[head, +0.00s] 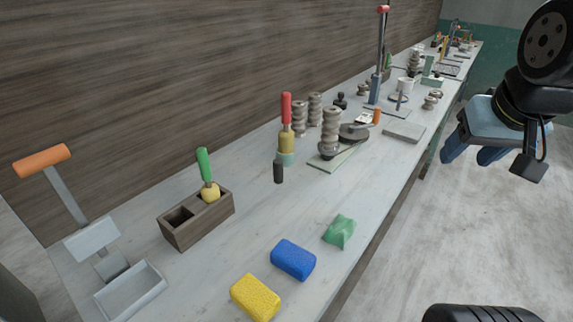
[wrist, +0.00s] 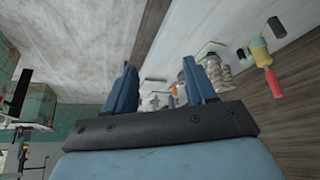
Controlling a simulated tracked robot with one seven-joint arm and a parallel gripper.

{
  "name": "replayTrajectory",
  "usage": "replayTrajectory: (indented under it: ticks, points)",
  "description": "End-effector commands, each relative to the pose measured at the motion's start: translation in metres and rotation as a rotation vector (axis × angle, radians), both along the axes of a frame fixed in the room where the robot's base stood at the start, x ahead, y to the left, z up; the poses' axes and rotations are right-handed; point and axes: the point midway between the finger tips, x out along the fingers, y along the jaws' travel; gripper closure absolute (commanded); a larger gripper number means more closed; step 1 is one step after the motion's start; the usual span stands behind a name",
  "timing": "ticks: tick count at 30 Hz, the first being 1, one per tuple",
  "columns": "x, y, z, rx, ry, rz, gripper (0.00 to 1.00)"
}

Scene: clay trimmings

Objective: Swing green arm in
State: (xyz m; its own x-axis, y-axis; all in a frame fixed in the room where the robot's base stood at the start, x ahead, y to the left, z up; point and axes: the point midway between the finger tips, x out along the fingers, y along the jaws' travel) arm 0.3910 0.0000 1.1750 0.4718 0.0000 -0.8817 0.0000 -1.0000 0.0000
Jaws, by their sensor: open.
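My gripper (head: 472,152) hangs in the air at the right of the head view, beyond the bench's front edge and over the floor. Its blue fingers are apart with nothing between them; they also show in the wrist view (wrist: 160,82). I cannot make out for certain which thing is the green arm. A small pale green upright piece (head: 428,66) stands far along the bench on a green base (head: 431,81). A green-handled tool (head: 205,165) stands in a wooden box, and a crumpled green lump (head: 339,231) lies near the front edge.
The bench (head: 300,205) runs along a wood-panelled wall. On it are a blue sponge (head: 293,260), a yellow sponge (head: 255,298), a wooden box (head: 200,228), a red-handled tool (head: 286,110), ribbed columns (head: 330,128) and an orange-handled press (head: 43,160).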

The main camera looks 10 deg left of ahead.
Motion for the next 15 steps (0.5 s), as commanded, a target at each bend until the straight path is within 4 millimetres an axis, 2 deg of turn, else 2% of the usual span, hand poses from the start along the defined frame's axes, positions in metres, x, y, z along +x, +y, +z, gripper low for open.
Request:
replayTrajectory:
  ticks: [10, 15]
  points:
    - [0.002, 0.001, 0.001, 0.0, 0.002, 0.0, 0.45]
    - [0.022, 0.016, 0.002, -0.007, 0.027, -0.005, 0.45]
